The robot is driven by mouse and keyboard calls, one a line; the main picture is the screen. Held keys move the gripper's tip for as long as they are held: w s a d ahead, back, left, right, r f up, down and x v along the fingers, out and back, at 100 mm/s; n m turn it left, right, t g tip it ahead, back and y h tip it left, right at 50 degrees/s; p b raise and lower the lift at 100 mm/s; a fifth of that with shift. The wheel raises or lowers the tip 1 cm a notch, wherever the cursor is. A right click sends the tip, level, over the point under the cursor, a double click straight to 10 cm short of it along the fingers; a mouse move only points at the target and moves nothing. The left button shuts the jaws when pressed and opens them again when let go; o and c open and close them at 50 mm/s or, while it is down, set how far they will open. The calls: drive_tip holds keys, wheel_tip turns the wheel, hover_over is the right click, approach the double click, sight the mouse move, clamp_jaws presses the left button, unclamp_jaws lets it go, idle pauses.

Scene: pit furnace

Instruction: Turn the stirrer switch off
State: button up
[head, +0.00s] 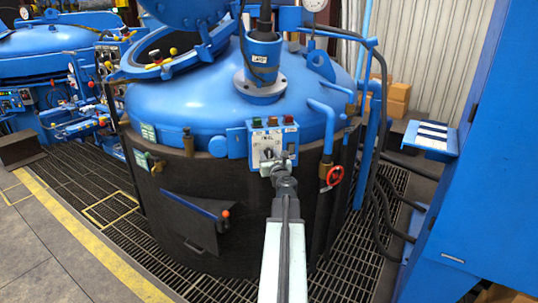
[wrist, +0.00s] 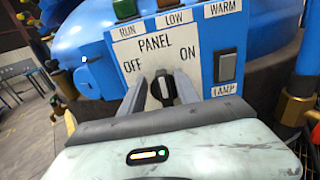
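A white switch panel (wrist: 200,44) with a blue frame faces my wrist camera, with OFF printed at left and ON at right. A black rotary knob (wrist: 163,89) sits below and between these words; no stirrer label shows, and its lower part is hidden. My gripper (wrist: 164,82) has one grey finger on each side of the knob, with a narrow gap visible; it looks open. In the head view the panel (head: 267,143) is on the front of the blue furnace, and my gripper (head: 278,162) is at its lower part, covering the knob.
A dark rocker switch (wrist: 226,66) marked LAMP is right of the knob. Coloured lamps marked RUN, LOW and WARM line the panel top. A red valve wheel (head: 335,175) is close on the right. A lever with an orange knob (head: 226,213) is lower left.

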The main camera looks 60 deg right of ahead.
drive_tip(key=shift+s, duration=0.1)
drive_tip(key=c, duration=0.8)
drive_tip(key=shift+s+d, duration=0.1)
drive_tip(key=shift+s, duration=0.05)
clamp_jaws()
drive_tip(key=n, duration=0.3)
drive_tip(key=shift+w+a+n, duration=0.25)
drive_tip(key=shift+w+n, duration=0.1)
drive_tip(key=shift+n, duration=0.05)
drive_tip(key=shift+w+a+f+n+b, duration=0.1)
drive_tip(key=shift+n, duration=0.75)
drive_tip(key=shift+w+a+f+n+b, duration=0.1)
drive_tip(key=shift+w+n, duration=0.05)
drive_tip(key=shift+n, duration=0.75)
drive_tip(key=shift+w+a+f+n+b, duration=0.1)
drive_tip(key=shift+n, duration=0.75)
